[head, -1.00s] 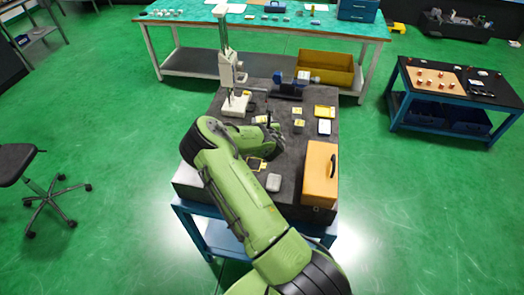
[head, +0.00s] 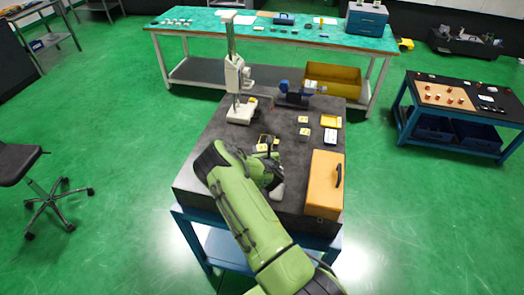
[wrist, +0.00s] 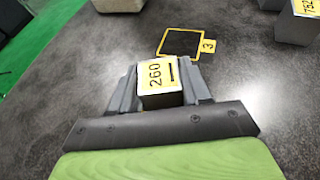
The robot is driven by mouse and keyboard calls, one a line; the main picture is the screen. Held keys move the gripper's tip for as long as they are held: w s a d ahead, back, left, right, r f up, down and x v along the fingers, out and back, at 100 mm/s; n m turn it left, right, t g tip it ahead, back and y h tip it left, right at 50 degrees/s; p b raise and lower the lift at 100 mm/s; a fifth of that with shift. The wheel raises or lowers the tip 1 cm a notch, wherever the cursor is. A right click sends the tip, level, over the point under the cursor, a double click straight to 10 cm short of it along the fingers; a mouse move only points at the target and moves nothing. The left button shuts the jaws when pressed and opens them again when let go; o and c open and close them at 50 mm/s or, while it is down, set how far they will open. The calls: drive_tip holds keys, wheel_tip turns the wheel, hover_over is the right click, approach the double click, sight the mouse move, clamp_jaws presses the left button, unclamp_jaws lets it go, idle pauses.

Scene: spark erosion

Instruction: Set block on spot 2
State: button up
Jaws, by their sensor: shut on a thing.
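My gripper (wrist: 160,92) is shut on a grey block with a yellow top marked 260 (wrist: 157,73) in the wrist view. In the head view my gripper (head: 267,153) is partly hidden by my forearm, and the block shows as a small yellow patch (head: 261,147). A dark square spot outlined in yellow, with a tag marked 3 (wrist: 208,46), lies just beyond the block in the wrist view. Spot 2 cannot be made out in either current view. Whether the block touches the table is unclear.
The dark table (head: 215,150) holds a white column stand (head: 239,112), a blue vise-like device (head: 293,98), an orange case (head: 324,183) and a yellow tray (head: 331,122). Other yellow-topped blocks (head: 303,134) stand right of the gripper; one (wrist: 298,24) shows in the wrist view.

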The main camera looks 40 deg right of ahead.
drive_tip(key=o, duration=1.2)
drive_tip(key=shift+c, duration=0.2)
drive_tip(key=shift+r, duration=0.25)
drive_tip(key=v, duration=1.1)
drive_tip(key=shift+s+a, duration=0.2)
drive_tip(key=shift+s, duration=0.05)
drive_tip(key=s+a+r+m+g+y, duration=0.25)
drive_tip(key=a+r+m, duration=0.35)
drive_tip(key=r+m, duration=0.45)
drive_tip(key=s+a+r+m+g+y, duration=0.15)
drive_tip(key=s+a+r+m, duration=0.4)
drive_tip(key=m, duration=0.75)
drive_tip(key=s+a+r+m+g+y+b, duration=0.1)
drive_tip(key=s+a+r+m, duration=0.2)
drive_tip(key=s, duration=0.6)
drive_tip(key=s+a+r+m+g+y+b, duration=0.1)
drive_tip(key=s+a+r+m+b, duration=0.1)
drive_tip(key=s+a, duration=0.4)
drive_tip(key=shift+s+a+r+m+g, duration=0.3)
drive_tip(key=shift+s+r+m, duration=0.5)
drive_tip(key=shift+s+m, duration=0.5)
